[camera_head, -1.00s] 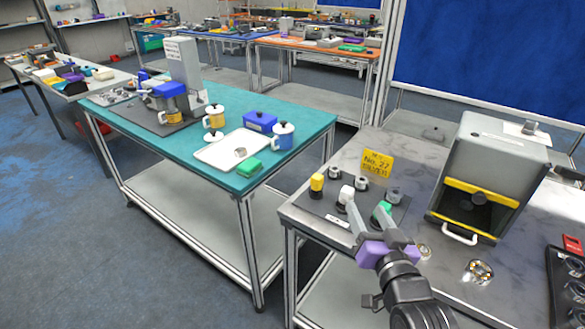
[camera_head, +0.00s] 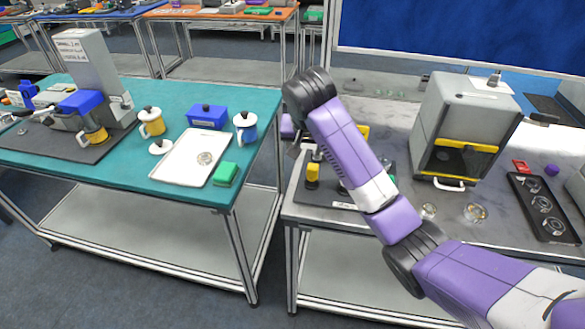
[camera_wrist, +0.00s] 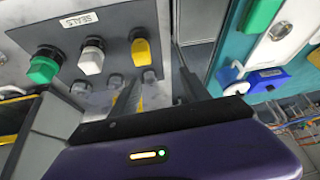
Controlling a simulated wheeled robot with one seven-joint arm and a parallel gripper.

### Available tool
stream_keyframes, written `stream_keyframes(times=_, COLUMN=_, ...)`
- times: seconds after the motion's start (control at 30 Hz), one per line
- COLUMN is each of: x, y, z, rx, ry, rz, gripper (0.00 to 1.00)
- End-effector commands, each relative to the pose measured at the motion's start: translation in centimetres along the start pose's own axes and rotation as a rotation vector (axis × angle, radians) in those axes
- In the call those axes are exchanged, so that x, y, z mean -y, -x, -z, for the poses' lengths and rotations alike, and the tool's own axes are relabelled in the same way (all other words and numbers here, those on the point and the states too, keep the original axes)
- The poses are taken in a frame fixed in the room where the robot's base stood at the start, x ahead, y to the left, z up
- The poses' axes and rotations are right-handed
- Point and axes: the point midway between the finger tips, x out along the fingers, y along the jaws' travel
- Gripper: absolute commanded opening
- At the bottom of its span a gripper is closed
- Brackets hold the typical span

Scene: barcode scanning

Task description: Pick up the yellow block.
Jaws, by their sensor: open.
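The yellow block (camera_head: 313,172) stands upright at the left of a dark board on the grey table in the head view. In the wrist view the yellow block (camera_wrist: 140,50) sits on a dark round base, beyond and left of the fingers. My gripper (camera_wrist: 158,85) is open, with nothing between its fingers. In the head view, my arm hides most of the gripper, and a purple part of it (camera_head: 287,126) shows at the table's left edge. A white block (camera_wrist: 92,58) and a green block (camera_wrist: 43,68) stand in a row beside the yellow one.
A large grey box (camera_head: 465,105) with yellow trim stands right of the board. A black tray (camera_head: 527,181) is at far right. A teal table (camera_head: 110,170) with a white tray (camera_head: 172,178), mugs and a green block (camera_head: 226,173) lies left across a gap.

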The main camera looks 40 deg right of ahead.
Motion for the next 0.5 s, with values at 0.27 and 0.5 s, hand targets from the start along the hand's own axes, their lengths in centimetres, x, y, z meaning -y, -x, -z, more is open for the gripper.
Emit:
stream_keyframes(times=0.27, x=-2.1, y=-0.3, z=-2.4, rx=0.096, ry=-0.075, rz=-0.086, gripper=0.55)
stream_keyframes(times=0.5, x=-2.3, y=-2.6, z=-2.5, rx=0.094, ry=-0.080, rz=-0.085, gripper=0.55)
